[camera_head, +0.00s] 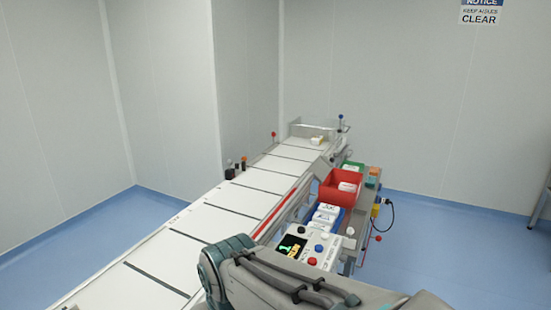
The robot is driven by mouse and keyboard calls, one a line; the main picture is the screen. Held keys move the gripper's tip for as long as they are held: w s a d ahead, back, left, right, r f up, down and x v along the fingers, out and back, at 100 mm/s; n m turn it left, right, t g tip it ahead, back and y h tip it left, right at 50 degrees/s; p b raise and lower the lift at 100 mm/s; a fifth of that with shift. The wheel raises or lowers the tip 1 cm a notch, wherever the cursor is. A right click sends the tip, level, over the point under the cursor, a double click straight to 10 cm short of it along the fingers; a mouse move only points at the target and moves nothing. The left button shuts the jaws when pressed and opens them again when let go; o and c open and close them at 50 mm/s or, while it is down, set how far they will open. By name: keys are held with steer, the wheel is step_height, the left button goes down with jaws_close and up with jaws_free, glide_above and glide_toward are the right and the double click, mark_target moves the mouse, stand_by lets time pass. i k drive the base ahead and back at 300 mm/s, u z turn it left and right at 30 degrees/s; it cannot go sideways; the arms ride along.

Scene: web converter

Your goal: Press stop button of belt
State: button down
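The conveyor belt (212,224) is a long white belt with dark cross strips, running from the bottom left to the far centre. Beside its right side stands a white control box (326,241) with a lit display (291,247). A red button (318,248) and a blue button (312,261) show on its top; the button labels are too small to read. My arm crosses the bottom of the view just in front of the box and hides part of it. My gripper is not in view.
A red bin (341,187) and a blue bin (326,217) with white items stand beyond the box. A green bin (353,166) is further back. A small box (318,140) lies at the belt's far end. The blue floor (450,240) at the right is clear.

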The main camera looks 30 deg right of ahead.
mark_target(312, 261)
steer(key=z, duration=1.15)
